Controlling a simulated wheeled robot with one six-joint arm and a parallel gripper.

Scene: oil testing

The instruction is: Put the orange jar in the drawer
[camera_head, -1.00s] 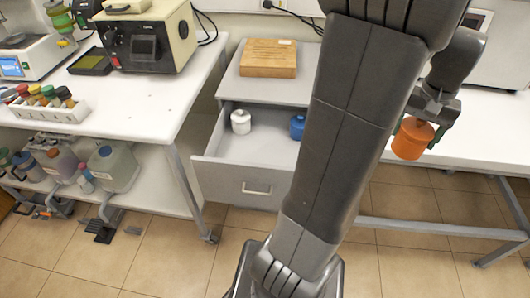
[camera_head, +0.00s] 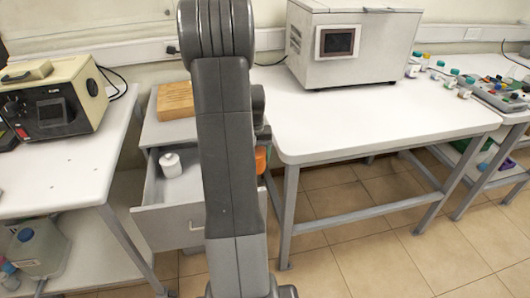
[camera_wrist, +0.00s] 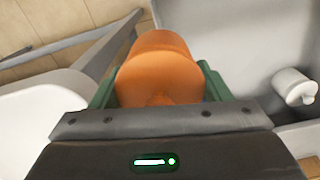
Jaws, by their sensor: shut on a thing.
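My gripper (camera_wrist: 158,88) is shut on the orange jar (camera_wrist: 158,62), with a green finger on each side of it in the wrist view. In the head view, only an edge of the orange jar (camera_head: 261,160) shows to the right of my arm, which hides most of the gripper. The open drawer (camera_head: 168,222) is left of my arm, its right part hidden. In the wrist view, the drawer interior (camera_wrist: 235,40) lies right of the jar; the height between them is unclear.
A white jar (camera_head: 170,165) stands in the drawer and also shows in the wrist view (camera_wrist: 293,86). A wooden block (camera_head: 175,100) lies on the cabinet top. The right table (camera_head: 370,120) carries a large white machine (camera_head: 350,45). A left bench (camera_head: 65,175) stands beside the drawer.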

